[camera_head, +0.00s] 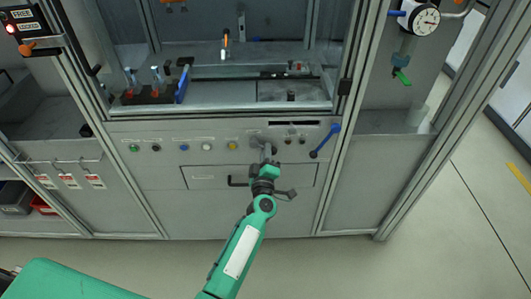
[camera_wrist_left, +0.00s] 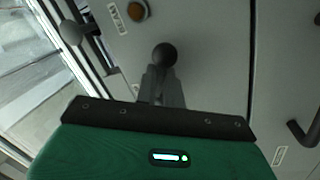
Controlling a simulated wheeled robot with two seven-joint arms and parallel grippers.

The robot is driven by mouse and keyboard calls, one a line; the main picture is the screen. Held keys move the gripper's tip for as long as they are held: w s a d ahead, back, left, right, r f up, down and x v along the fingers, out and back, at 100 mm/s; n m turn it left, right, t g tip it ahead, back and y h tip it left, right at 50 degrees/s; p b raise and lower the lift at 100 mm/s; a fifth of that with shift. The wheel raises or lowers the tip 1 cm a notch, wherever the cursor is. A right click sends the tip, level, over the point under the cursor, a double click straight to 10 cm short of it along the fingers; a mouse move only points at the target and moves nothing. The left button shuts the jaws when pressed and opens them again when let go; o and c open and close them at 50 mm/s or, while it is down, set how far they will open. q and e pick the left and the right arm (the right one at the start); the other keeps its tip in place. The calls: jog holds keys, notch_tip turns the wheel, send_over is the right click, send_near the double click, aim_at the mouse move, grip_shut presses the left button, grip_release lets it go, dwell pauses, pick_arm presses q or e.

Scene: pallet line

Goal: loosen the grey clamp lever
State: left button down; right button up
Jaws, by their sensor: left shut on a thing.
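The grey clamp lever (camera_head: 268,149) is on the front panel of the machine, just right of the yellow button. Its dark ball knob (camera_wrist_left: 165,55) shows in the left wrist view, at the fingers of my left gripper (camera_wrist_left: 161,84). My left gripper (camera_head: 265,160) is shut on the lever, and the hand and fingers cover part of it. The lever's pivot is not clear. My right gripper is not in view.
A blue-handled lever (camera_head: 325,141) is to the right on the panel. A drawer with a dark handle (camera_head: 238,182) lies below, also in the wrist view (camera_wrist_left: 300,135). A second ball knob (camera_wrist_left: 72,32) stands at the wrist view's upper left. A dial gauge (camera_head: 425,19) hangs upper right.

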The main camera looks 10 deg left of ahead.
pick_arm(q)
jog(key=c, duration=1.5)
grip_release()
